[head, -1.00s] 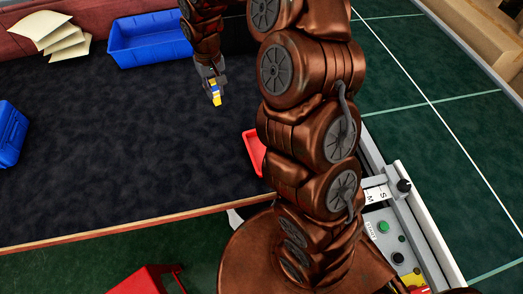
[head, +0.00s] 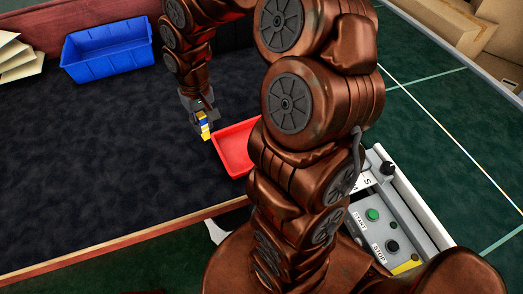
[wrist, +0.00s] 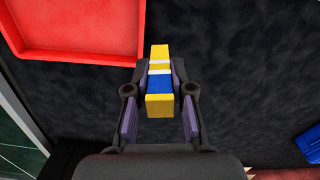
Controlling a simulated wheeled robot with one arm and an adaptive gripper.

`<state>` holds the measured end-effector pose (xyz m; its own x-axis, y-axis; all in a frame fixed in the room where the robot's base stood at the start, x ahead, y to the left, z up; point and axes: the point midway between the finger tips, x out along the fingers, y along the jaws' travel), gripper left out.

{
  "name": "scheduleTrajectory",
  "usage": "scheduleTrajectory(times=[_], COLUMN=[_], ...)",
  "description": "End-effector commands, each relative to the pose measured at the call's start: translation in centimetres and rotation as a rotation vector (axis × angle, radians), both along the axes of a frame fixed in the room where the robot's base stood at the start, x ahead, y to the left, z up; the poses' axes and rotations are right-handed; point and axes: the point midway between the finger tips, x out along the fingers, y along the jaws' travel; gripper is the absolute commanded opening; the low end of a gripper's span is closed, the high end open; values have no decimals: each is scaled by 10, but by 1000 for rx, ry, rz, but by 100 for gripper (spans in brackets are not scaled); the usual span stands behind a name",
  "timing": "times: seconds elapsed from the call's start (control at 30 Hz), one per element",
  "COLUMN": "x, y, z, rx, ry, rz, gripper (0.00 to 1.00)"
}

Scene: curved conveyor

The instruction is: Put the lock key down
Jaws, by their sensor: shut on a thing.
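The lock key (head: 205,128) is a small bar with yellow, blue and white bands. It also shows in the wrist view (wrist: 159,84), pinched between both fingertips. My gripper (head: 203,119) is shut on it and points down over the dark table surface, just left of the red tray. In the wrist view my gripper (wrist: 159,78) sits beside the tray's corner, with dark surface below the key. How high the key is above the surface is hard to tell.
The shallow red tray (head: 232,148) is partly hidden by my arm. A blue bin (head: 112,64) stands at the back left, near pale sheets (head: 15,60). A control panel (head: 366,235) with START and STOP buttons is at the right. The dark table (head: 90,150) is clear at left.

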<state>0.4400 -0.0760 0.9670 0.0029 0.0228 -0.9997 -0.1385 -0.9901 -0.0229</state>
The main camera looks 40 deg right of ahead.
Motion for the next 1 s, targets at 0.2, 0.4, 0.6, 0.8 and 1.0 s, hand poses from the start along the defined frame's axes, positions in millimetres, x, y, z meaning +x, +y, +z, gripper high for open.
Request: scheduleTrajectory(times=[0.2, 0.4, 0.6, 0.8, 1.0], x=[-49, -94, -134, -154, -155], y=[-16, -24, -26, -26, -28], z=[-36, -65, -91, -104, -102], rx=[-2, -8, -15, -20, -21], ry=[-6, -5, 1, 4, 5], rz=[-53, -99, -140, -163, -169], gripper=[0, 0, 0, 0, 0])
